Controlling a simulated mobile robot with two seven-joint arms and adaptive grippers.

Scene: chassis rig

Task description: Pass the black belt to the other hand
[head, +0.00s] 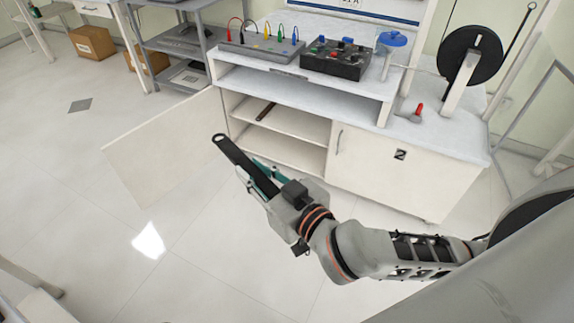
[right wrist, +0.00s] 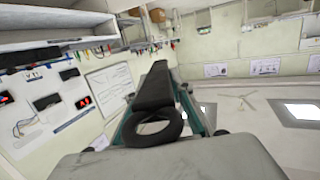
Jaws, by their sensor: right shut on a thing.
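The black belt (head: 233,153) is a long flat dark loop. My right gripper (head: 263,180) is shut on it, in the head view, in front of the open cabinet. The belt sticks out past the fingertips toward the upper left, clear of any surface. In the right wrist view the belt (right wrist: 155,95) lies between the teal fingers, with its rounded loop end (right wrist: 154,128) close to the camera. My left gripper is not in view in either picture.
A white workbench (head: 365,163) with an open cabinet door (head: 165,150) stands behind the right gripper. On it are a box with coloured leads (head: 262,48), a black control box (head: 337,62) and a black wheel (head: 470,55). The floor at left is mostly clear.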

